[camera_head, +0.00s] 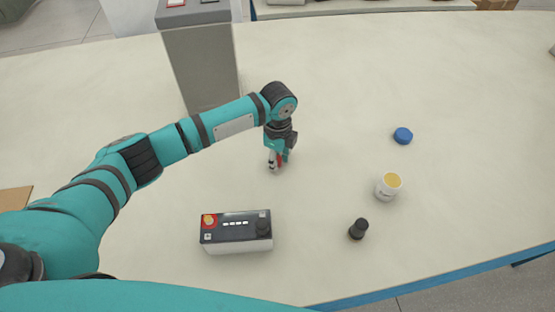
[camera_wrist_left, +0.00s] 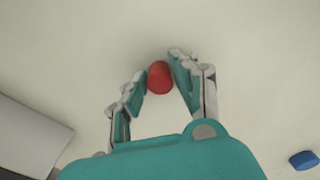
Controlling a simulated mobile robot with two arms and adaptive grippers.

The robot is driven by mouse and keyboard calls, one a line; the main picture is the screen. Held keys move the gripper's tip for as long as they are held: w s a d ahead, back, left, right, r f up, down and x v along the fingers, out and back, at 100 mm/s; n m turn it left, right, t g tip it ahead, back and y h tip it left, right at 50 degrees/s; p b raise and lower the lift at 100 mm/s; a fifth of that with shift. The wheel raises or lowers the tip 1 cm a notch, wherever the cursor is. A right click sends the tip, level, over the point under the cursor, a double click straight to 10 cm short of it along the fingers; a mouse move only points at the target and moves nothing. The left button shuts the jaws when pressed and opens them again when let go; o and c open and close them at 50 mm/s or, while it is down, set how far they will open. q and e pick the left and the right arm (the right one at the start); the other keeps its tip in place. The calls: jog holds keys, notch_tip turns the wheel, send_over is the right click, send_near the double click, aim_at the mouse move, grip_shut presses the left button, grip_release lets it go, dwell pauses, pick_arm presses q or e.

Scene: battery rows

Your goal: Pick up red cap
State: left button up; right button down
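The red cap (camera_wrist_left: 159,77) is between the two fingertips of my left gripper (camera_wrist_left: 157,74) in the left wrist view. The fingers lean inward and appear to touch it on both sides. In the head view, a little of the red cap (camera_head: 280,160) shows between the fingers of my left gripper (camera_head: 277,163), which points down over the table's middle. The fingers hide most of the cap there. I cannot tell whether the cap touches the table. My right gripper is in neither view.
A battery (camera_head: 237,231) with a red and yellow spot on its top left stands in front. A black bottle-like piece (camera_head: 358,229), a white cup with yellow inside (camera_head: 388,187) and a blue cap (camera_head: 403,136) stand to the right. A grey box (camera_head: 203,65) stands behind my arm.

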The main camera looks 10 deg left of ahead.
pick_arm(q)
jog(key=shift+c, duration=1.1)
jog(key=shift+r, duration=0.1)
